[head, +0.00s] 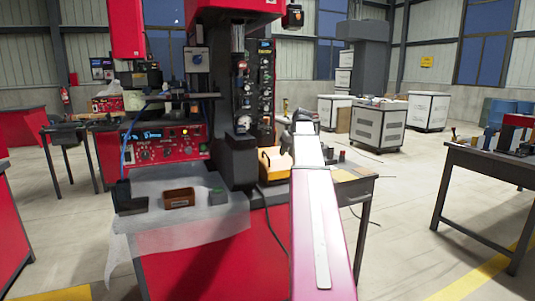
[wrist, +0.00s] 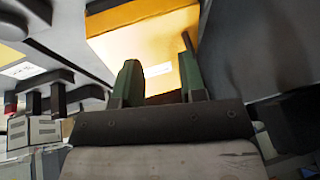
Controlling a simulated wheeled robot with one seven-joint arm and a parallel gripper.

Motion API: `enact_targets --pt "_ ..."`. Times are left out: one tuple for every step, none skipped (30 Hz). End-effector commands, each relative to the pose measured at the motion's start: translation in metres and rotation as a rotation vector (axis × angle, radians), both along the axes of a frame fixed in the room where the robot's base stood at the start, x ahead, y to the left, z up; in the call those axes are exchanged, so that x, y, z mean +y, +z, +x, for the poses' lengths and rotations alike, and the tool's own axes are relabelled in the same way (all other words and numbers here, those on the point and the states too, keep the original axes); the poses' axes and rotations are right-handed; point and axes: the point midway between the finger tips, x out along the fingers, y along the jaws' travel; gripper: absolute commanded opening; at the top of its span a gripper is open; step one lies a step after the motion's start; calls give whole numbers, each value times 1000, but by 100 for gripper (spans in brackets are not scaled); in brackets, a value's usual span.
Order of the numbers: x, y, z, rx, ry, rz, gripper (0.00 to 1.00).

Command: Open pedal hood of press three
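A yellow pedal hood (head: 274,164) sits on the bench at the right foot of the dark press column (head: 236,120). In the wrist view the yellow hood (wrist: 150,45) fills the upper middle, with a small white label on it. My gripper (wrist: 159,58) has its two green fingers apart, pointing at the hood, with nothing seen held between them. I cannot tell whether the fingertips touch the hood. In the head view my arm reaches over the bench beside the hood, and the fingers cannot be made out. I cannot tell whether the hood is open.
A red control box (head: 160,142) stands left of the press. A brown tray (head: 179,198) and a small grey-green box (head: 217,196) lie on the bench's front left. The press column stands close left of the hood. Another table (head: 490,163) is at far right, with open floor between.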

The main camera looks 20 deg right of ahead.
Motion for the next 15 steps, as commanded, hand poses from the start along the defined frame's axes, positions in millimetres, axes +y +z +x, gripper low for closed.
enact_targets --pt "4 0 10 1 2 0 38" --pt "7 0 15 0 3 0 38" --pt "10 0 22 -1 3 -1 38" --pt "13 0 27 -1 3 -1 38" --pt "16 1 32 0 2 -1 38" --pt "20 1 39 0 2 0 38" --pt "23 0 43 -1 3 0 38" --pt "25 1 48 -1 3 0 38" --pt "29 1 55 0 2 0 38" --pt "32 1 60 0 2 0 38" --pt "35 1 65 0 2 0 38" --pt "38 1 71 0 2 0 38" --pt "41 1 76 0 2 0 38" --pt "43 1 81 -1 2 -1 38" --pt "46 1 86 -1 2 -1 38"
